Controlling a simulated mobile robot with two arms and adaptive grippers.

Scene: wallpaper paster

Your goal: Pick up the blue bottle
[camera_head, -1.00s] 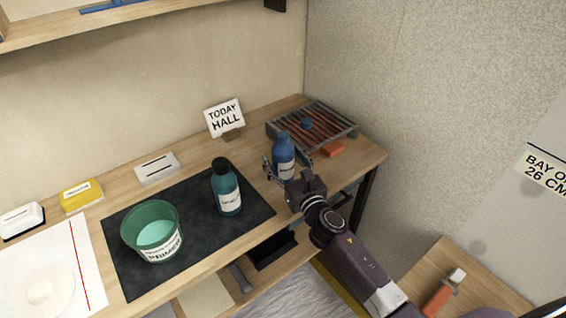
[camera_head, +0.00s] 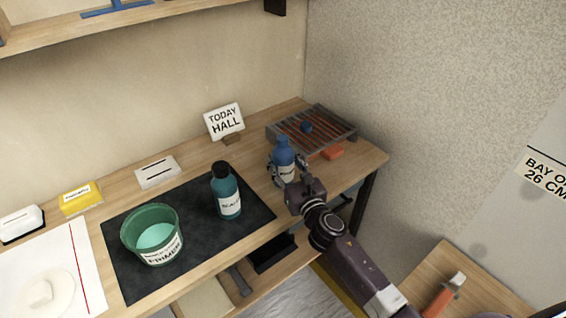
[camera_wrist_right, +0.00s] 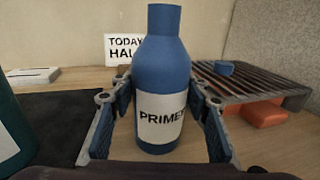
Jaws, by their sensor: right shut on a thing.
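The blue bottle (camera_head: 282,155) stands upright on the wooden bench, right of the black mat. In the right wrist view the blue bottle (camera_wrist_right: 162,75) carries a white label reading "PRIME", with the end of the word cut off. My right gripper (camera_head: 283,170) is shut on it, one finger on each side. Those fingers also flank the bottle in the right wrist view (camera_wrist_right: 162,112). The bottle's base appears to rest on the bench. My left gripper is not in view.
A teal bottle with a black cap (camera_head: 226,190) and a green bucket (camera_head: 152,232) stand on the black mat (camera_head: 200,243). A metal rack (camera_head: 335,125) and an orange block (camera_head: 332,153) lie behind and right. A "TODAY HALL" sign (camera_head: 225,120) stands at the back.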

